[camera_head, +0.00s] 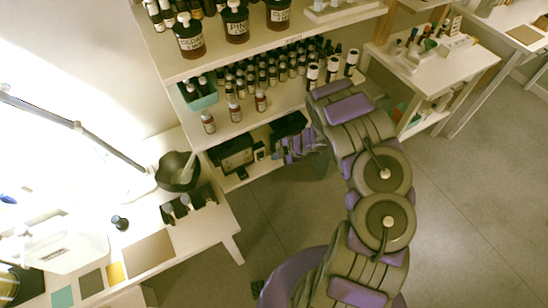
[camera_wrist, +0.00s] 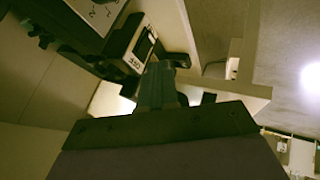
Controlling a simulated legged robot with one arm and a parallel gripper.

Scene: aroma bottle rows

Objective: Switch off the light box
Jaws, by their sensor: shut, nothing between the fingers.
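My gripper (camera_wrist: 172,64) is shut and empty in the wrist view. Its tips are close beside a dark box with a white label (camera_wrist: 140,46); I cannot tell whether they touch. In the head view my arm reaches to the low shelf, and the gripper end (camera_head: 300,148) is by a black box (camera_head: 288,124), its fingertips unclear. A second black box (camera_head: 236,154) with a pale front stands to its left. I cannot tell for sure which is the light box. A bright pale patch (camera_wrist: 108,100) shows left of the gripper in the wrist view; no switch is readable.
Small bottles (camera_head: 262,76) in rows and a teal tray (camera_head: 200,98) fill the shelf above. Large brown jars (camera_head: 236,26) stand on top. A white table (camera_head: 195,232) with a dark mortar (camera_head: 177,172) is at left. The floor (camera_head: 470,210) at right is clear.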

